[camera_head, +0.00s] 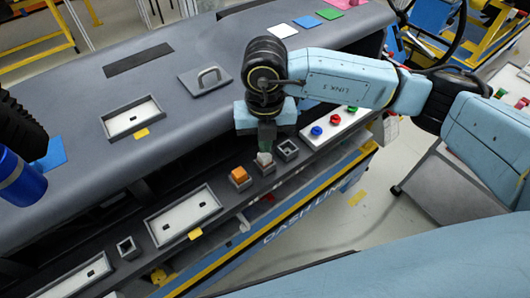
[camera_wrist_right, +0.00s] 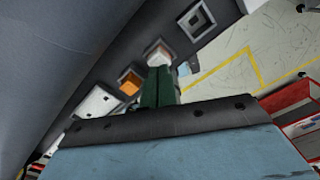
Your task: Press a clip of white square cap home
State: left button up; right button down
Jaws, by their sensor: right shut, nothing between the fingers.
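The white square cap (camera_head: 263,160) sits at a dark square socket on the dashboard's front ledge, and also shows in the right wrist view (camera_wrist_right: 157,50). It looks slightly tilted in the head view; how deep it sits I cannot tell. My right gripper (camera_head: 266,148) points down at the cap with its dark green fingers shut and empty. In the right wrist view the fingertips (camera_wrist_right: 159,70) are at the cap's near edge and hide part of it. Whether they touch it I cannot tell. My left gripper is not in view.
An orange square cap (camera_head: 239,174) sits left of the white one, and an empty square socket (camera_head: 288,149) lies right of it. A white panel with coloured buttons (camera_head: 334,127) is farther right. A raised handle plate (camera_head: 206,80) is behind on the dashboard. The ledge's front edge is close.

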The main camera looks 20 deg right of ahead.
jog(key=shift+s+f+b, duration=0.1)
jog(key=shift+f+b, duration=1)
jog(key=shift+f, duration=0.15)
dwell(1.0)
dwell(0.4)
notch_tip(320, 180, up, 8)
jog(key=p, duration=0.4)
jog(key=shift+p, duration=0.4)
jog(key=shift+r, duration=0.1)
